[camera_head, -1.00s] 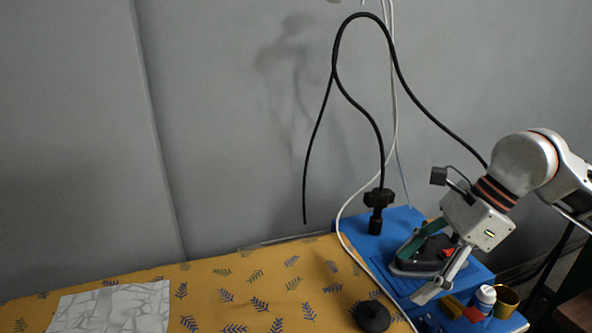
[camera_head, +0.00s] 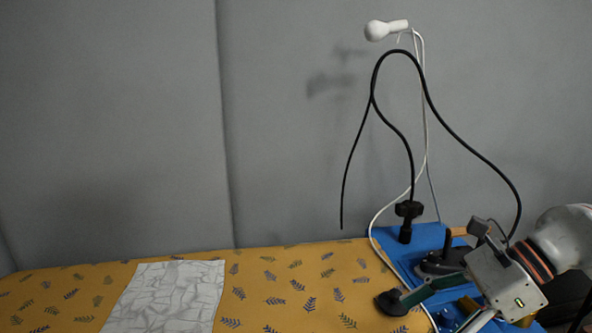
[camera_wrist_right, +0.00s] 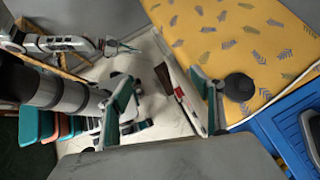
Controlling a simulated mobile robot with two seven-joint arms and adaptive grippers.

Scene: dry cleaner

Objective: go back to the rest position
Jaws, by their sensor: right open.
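My right gripper (camera_head: 432,308) is at the lower right of the head view, in front of the blue platform at the board's right end. Its jaws are open and look empty. In the right wrist view the two fingers (camera_wrist_right: 165,102) stand wide apart with nothing between them; the board's edge and the pale floor lie beyond. An arm at the upper left of the right wrist view looks like my left one; its gripper (camera_wrist_right: 118,46) is too small to read. The left gripper is outside the head view.
A dark iron (camera_head: 442,262) rests on the blue platform (camera_head: 388,240), close behind my right gripper. A black round knob (camera_head: 392,304) is beside its finger. A pale patterned cloth (camera_head: 170,297) lies on the yellow leaf-print board (camera_head: 270,268). A black cable (camera_head: 378,90) arches above.

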